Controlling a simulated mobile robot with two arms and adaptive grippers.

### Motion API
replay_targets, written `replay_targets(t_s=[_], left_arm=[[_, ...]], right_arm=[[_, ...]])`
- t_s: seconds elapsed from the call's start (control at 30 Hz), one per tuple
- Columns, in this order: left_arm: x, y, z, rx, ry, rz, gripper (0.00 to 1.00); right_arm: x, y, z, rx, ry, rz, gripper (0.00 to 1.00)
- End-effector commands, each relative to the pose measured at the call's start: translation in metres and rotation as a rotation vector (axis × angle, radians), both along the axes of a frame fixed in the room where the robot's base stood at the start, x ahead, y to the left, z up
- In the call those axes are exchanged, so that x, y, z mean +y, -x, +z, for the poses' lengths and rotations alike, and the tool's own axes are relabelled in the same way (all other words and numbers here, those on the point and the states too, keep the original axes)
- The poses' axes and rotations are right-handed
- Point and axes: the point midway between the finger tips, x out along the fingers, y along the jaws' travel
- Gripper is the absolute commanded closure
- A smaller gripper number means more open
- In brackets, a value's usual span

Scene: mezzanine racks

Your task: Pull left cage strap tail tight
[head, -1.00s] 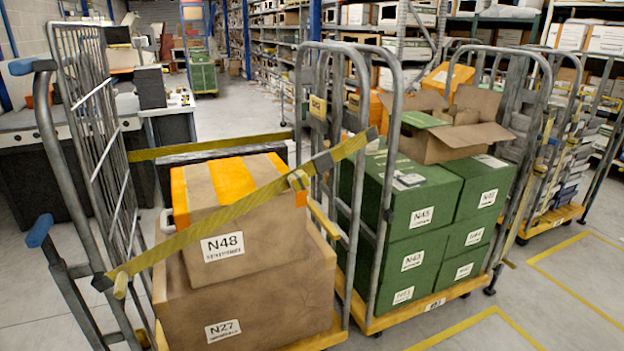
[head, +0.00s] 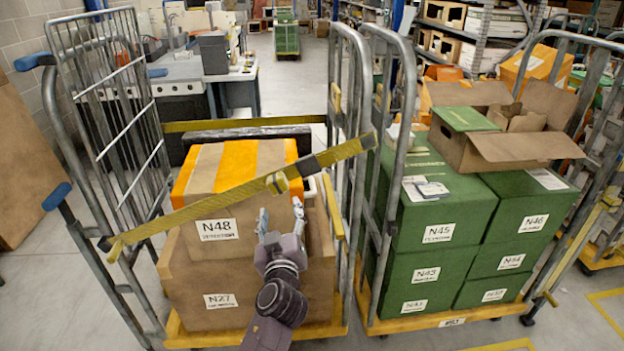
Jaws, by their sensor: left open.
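The left cage (head: 110,130) is a grey wire roll cage holding a large brown box N27 (head: 190,290) and a smaller orange-striped box N48 (head: 205,165). A yellow strap (head: 200,210) slants across its front, rising from the left side to the right post. A yellow buckle (head: 277,182) sits on the strap, with a dark patch just right of it. I cannot tell which part is the loose tail. My left gripper (head: 281,213) is open and empty, fingers pointing up, just below the buckle and apart from the strap. My right gripper is out of view.
A second cage (head: 408,100) with green boxes (head: 440,200) and an open carton (head: 510,140) stands close on the right. Another yellow strap (head: 240,123) runs across the back of the left cage. Clear floor (head: 300,80) lies behind it.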

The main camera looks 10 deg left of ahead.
Motion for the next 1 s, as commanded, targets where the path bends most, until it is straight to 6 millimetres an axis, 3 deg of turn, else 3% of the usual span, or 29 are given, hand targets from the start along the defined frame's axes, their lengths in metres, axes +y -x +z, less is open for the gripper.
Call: replay_targets(t_s=[0.03,0.13,0.63,1.0], left_arm=[[0.003,0.0,0.012,-0.021,0.008,0.01,0.46],[0.005,-0.003,0.021,-0.036,0.013,0.016,0.46],[0.021,-0.062,0.02,-0.034,0.012,0.015,0.46],[0.025,-0.075,0.018,-0.034,0.015,0.013,0.46]], right_arm=[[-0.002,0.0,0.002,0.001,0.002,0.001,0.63],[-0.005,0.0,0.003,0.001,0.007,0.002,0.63],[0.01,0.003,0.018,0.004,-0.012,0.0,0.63],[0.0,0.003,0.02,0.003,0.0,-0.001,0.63]])
